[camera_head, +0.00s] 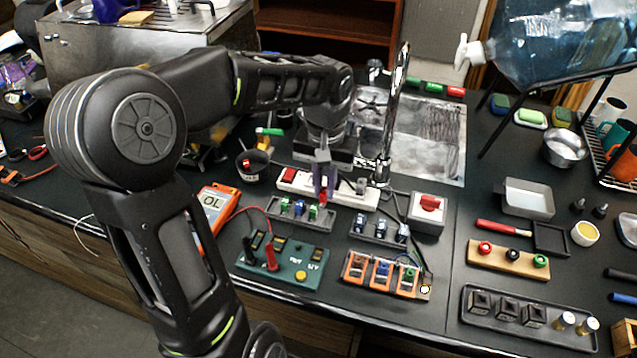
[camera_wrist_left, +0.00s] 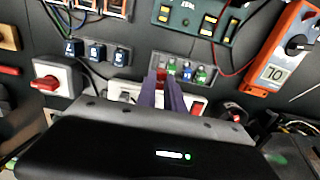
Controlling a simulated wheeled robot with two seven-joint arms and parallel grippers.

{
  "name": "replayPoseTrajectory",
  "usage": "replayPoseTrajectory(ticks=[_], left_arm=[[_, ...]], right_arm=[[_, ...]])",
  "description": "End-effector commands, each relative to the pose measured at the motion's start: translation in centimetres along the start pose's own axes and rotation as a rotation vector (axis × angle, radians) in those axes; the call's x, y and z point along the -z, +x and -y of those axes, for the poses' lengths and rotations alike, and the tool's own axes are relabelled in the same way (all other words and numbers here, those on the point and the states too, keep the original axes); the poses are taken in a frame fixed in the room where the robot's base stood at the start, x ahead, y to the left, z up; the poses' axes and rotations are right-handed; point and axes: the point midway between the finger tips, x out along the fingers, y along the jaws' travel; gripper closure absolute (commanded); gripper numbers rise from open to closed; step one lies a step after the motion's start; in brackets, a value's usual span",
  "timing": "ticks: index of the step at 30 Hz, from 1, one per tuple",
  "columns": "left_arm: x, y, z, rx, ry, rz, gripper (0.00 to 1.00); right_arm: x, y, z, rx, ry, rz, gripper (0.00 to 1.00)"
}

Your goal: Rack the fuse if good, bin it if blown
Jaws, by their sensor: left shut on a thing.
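My left gripper (camera_head: 322,195) points down over the white strip (camera_head: 345,195) at the back of the bench. It is shut on a small red fuse, mostly hidden between the fingers; its red also shows at the fingertips in the left wrist view (camera_wrist_left: 161,76). A grey rack (camera_head: 298,210) with several blue and green fuses stands just in front of the gripper. A dark round bin (camera_head: 252,165) with something red in it stands to the left. My right gripper is not in view.
A green tester board (camera_head: 283,258) with red and black leads lies in front of the rack. A block with orange, blue and green holders (camera_head: 380,272), a red-knob switch box (camera_head: 428,210) and a tall faucet (camera_head: 392,120) stand to the right.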

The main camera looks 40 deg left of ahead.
Motion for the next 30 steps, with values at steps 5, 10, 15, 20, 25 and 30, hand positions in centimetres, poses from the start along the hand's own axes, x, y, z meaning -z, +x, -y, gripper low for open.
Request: replayPoseTrajectory(ticks=[5,10,15,20,25,30], left_arm=[[0.1,-0.1,-0.4,0.000,0.011,-0.007,1.00],[0.1,-0.1,-0.4,-0.001,0.009,-0.009,1.00],[0.1,0.0,-0.4,-0.001,0.009,-0.009,1.00],[0.1,0.5,-0.4,-0.001,0.009,-0.008,1.00],[0.1,1.6,-0.5,-0.001,0.010,-0.008,1.00],[0.1,3.2,-0.4,-0.001,0.009,-0.008,1.00]], right_arm=[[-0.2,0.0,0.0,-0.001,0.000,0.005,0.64],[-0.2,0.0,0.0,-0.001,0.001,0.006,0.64],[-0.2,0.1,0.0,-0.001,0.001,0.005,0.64],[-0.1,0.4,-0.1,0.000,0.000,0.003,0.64],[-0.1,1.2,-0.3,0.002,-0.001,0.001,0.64],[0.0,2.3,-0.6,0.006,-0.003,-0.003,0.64]])
